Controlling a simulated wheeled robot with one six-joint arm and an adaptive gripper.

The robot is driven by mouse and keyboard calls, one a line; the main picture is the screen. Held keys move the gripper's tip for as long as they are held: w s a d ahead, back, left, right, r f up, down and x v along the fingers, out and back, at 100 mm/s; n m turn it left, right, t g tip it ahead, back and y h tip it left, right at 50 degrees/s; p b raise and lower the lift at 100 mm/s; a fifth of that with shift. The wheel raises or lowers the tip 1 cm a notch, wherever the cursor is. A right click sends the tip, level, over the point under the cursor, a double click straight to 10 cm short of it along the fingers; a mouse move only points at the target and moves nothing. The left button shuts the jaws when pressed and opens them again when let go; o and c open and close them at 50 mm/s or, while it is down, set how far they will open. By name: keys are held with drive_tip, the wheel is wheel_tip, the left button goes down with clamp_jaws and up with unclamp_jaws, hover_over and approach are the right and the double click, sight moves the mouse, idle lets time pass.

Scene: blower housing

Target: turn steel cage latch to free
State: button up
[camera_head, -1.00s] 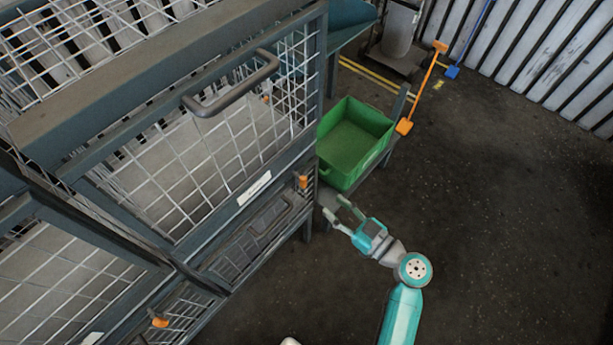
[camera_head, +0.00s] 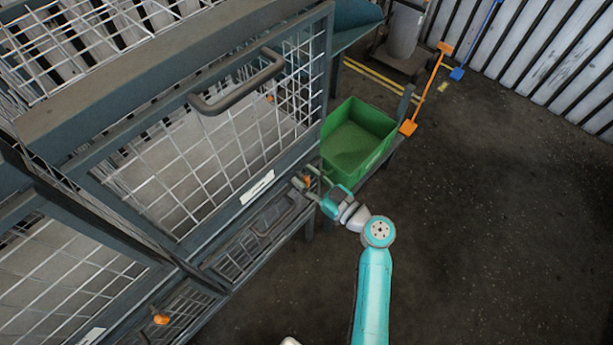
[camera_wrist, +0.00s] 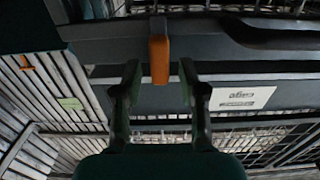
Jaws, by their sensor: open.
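The steel cage (camera_head: 190,180) stands at the left in the head view, with a grey wire-mesh door and a dark frame. An orange latch (camera_wrist: 159,58) sits on the frame and hangs straight down in the wrist view; it also shows in the head view (camera_head: 307,180), partly behind my fingers. My gripper (camera_head: 302,176) is at the cage's near right corner. In the wrist view my gripper (camera_wrist: 158,72) is open, with one finger on each side of the latch's lower end. Whether either finger touches the latch I cannot tell.
A green bin (camera_head: 358,138) stands just beyond my gripper. A bar handle (camera_head: 240,88) sticks out from the cage door. A second orange latch (camera_head: 161,318) is lower left. An orange tool (camera_head: 428,88) stands further back. The floor at right is clear.

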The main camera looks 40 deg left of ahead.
drive_tip(key=shift+a, duration=0.15)
clamp_jaws()
